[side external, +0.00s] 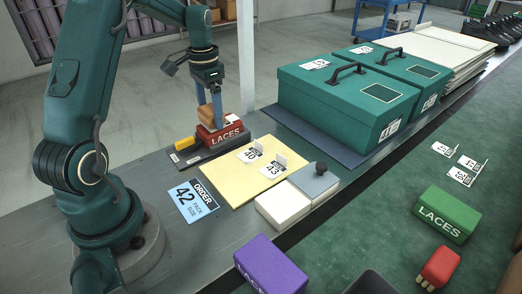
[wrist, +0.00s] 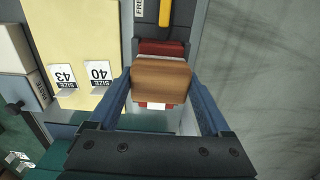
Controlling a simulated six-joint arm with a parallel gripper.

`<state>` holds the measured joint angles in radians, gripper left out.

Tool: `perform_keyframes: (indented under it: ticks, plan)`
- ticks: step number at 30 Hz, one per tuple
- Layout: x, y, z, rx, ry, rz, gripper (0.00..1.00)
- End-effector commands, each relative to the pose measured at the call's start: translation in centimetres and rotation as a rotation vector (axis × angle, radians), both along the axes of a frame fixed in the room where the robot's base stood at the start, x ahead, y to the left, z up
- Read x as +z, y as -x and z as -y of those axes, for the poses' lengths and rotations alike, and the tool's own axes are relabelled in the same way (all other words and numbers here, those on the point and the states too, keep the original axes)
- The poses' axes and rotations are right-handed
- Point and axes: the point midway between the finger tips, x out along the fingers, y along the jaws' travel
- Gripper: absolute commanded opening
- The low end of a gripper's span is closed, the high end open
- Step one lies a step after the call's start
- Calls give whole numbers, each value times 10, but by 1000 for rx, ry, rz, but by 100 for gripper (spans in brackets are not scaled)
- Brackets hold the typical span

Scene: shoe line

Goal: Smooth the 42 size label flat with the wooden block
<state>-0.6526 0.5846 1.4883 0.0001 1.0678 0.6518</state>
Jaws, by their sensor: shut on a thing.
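My gripper (side external: 211,98) is shut on the wooden block (wrist: 160,80); the block sits between its two blue fingers in the wrist view. In the side view the block (side external: 204,113) is just over or against the red LACES box (side external: 222,134); I cannot tell whether they touch. An order card (side external: 192,198) reads 42. Labels marked 40 (side external: 250,155) and 43 (side external: 272,169) are on the yellow sheet (side external: 215,185). Two teal boxes (side external: 335,103) carry small white labels (side external: 316,64) on lids and ends, too small to read, so I cannot tell which is the 42 label.
A dark tray (side external: 187,158) with a yellow piece lies by the red box.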

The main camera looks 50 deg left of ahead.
Motion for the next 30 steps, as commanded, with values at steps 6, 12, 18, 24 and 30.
perform_keyframes:
  ticks: [6, 12, 18, 24, 30]
  plan:
    - [-1, -21, 0, -2, 0, 0, 38]
    - [24, -20, 0, 1, -2, 3, 38]
    - [42, -20, 0, 1, -2, 3, 38]
    - [60, -20, 0, 0, -1, 2, 38]
    - [76, -20, 0, 0, -1, 2, 38]
